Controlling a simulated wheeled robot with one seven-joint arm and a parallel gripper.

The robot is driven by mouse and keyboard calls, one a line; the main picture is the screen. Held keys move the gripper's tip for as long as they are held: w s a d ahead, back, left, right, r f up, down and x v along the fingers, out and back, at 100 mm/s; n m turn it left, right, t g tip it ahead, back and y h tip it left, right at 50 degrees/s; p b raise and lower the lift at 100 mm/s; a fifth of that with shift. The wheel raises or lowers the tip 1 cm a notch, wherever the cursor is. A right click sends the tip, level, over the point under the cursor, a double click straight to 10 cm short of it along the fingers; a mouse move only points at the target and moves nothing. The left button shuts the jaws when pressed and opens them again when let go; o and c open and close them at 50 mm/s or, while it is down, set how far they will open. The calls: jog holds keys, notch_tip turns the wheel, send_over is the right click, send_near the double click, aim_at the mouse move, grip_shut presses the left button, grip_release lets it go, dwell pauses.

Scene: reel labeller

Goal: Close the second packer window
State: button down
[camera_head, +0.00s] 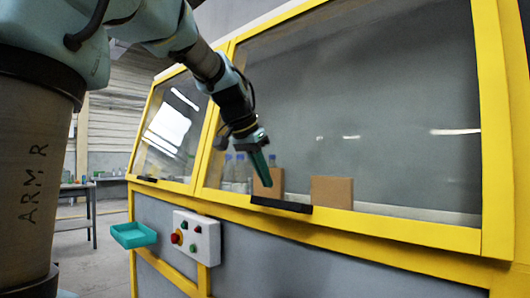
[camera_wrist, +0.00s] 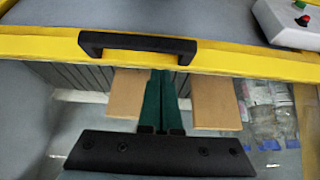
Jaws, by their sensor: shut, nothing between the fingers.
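The packer window on the right (camera_head: 360,110) is a large clear pane in a yellow frame. It appears down against the yellow lower beam; I cannot tell whether a small gap is left. Its black handle (camera_head: 281,205) runs along the bottom edge, and in the wrist view the handle (camera_wrist: 137,45) lies across the top. My gripper (camera_head: 268,183) is in front of the pane, just above the handle. In the wrist view its green fingers (camera_wrist: 162,76) are together and empty, pointing towards the handle's right half. I cannot tell whether they touch it.
A smaller window (camera_head: 170,125) with its own black handle (camera_head: 147,179) is on the left. Bottles (camera_head: 240,170) and cardboard boxes (camera_head: 332,192) stand behind the right pane. A control box (camera_head: 197,237) and a teal tray (camera_head: 133,235) stick out below the windows.

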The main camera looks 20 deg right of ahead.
jog(key=shift+w+d+r+p, duration=0.15)
jog(key=shift+r+p, duration=0.15)
jog(key=shift+r, duration=0.35)
jog(key=shift+s+d+r+p, duration=0.15)
jog(key=shift+r+p, duration=0.15)
jog(key=shift+r, duration=0.3)
jog(key=a+v, duration=0.1)
jog(key=v, duration=0.8)
jog(key=w+a+f+n+y+p, duration=0.1)
jog(key=a+f+n+y+p, duration=0.15)
jog(key=a+f, duration=0.5)
jog(key=w+a+f+n+y+p, duration=0.1)
jog(key=a+f+n+p, duration=0.35)
jog(key=f, duration=0.55)
jog(key=s+a+f+n+g+y+p, duration=0.1)
jog(key=s+a+f+n+p, duration=0.2)
jog(key=s+a+f, duration=0.7)
jog(key=shift+s+a+f+n, duration=0.35)
jog(key=shift+a+f+n, duration=0.15)
jog(key=shift+a+f, duration=0.1)
jog(key=c, duration=1.5)
grip_release()
jog(key=shift+d+y, duration=0.1)
jog(key=shift+y, duration=0.15)
